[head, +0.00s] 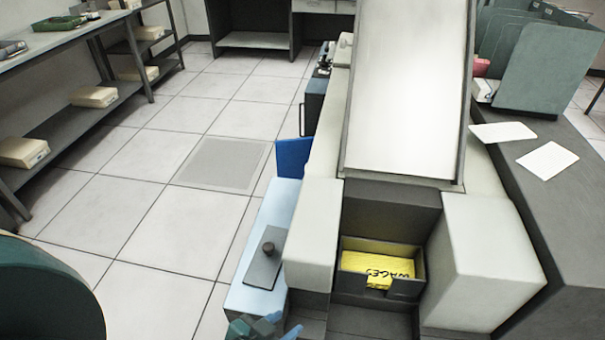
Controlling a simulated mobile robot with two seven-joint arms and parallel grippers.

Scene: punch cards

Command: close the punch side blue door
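The blue door (293,157) is a darker blue panel on the left side of the punch machine (312,232). It stands out from the machine's side, so it looks open. A light blue section (258,297) of the machine lies in front of it, with a grey plate and dark knob (268,248) on top. My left gripper (262,326) shows only in part at the bottom edge, teal and blue, beside the light blue section and well nearer than the door. Its fingertips are too cut off to tell their opening. My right gripper is not in view.
A yellow card stack (378,264) marked WAGES sits in the machine's dark tray. A grey desk (545,205) with loose white cards stands at right. Shelves (75,118) with boxes line the left. The tiled floor (150,200) left of the machine is clear.

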